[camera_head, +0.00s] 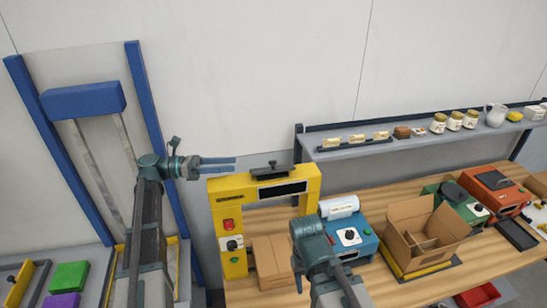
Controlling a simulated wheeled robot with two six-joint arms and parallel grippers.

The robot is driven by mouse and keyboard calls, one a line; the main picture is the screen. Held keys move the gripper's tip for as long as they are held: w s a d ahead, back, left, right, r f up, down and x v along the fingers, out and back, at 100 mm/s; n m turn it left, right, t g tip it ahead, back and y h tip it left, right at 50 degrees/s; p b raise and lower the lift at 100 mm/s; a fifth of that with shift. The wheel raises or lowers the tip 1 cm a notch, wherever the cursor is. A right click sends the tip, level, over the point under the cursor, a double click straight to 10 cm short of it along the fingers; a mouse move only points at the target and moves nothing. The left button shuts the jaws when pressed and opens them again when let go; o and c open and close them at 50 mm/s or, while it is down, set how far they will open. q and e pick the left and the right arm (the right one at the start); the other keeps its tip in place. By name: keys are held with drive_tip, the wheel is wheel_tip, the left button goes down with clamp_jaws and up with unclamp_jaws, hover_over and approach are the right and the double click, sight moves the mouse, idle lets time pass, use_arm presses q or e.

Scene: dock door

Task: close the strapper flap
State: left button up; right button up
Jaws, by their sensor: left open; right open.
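The yellow strapper (228,193) is an arch standing on the wooden bench. A dark panel (283,188) sits on the front of its top beam, and a dark plate with a small knob (271,170) lies on top. I cannot tell for sure which part is the flap or how far open it is. My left gripper (234,164) is open and empty, pointing right, at the strapper's upper left, seemingly apart from it. My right gripper (298,284) points down in front of the strapper's right leg, mostly hidden by its own wrist.
A closed carton (272,262) stands at the arch. To the right are a blue label machine (353,238), an open carton (424,232) and a red machine (494,190). A shelf (400,142) with jars runs along the wall. A blue-framed dock door (90,100) is at left.

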sight(273, 161)
use_arm(q)
drive_tip(key=shift+s+d+r, duration=0.1)
drive_tip(key=shift+s+d, duration=0.15)
drive_tip(key=shift+d, duration=0.15)
drive_tip(key=d, duration=0.4)
drive_tip(key=w+d, duration=0.1)
drive_tip(key=d, duration=0.3)
drive_tip(key=w+d, duration=0.1)
drive_tip(key=d, duration=0.3)
drive_tip(key=shift+w+d, duration=0.15)
drive_tip(key=shift+d, duration=0.25)
clamp_jaws()
idle(0.6)
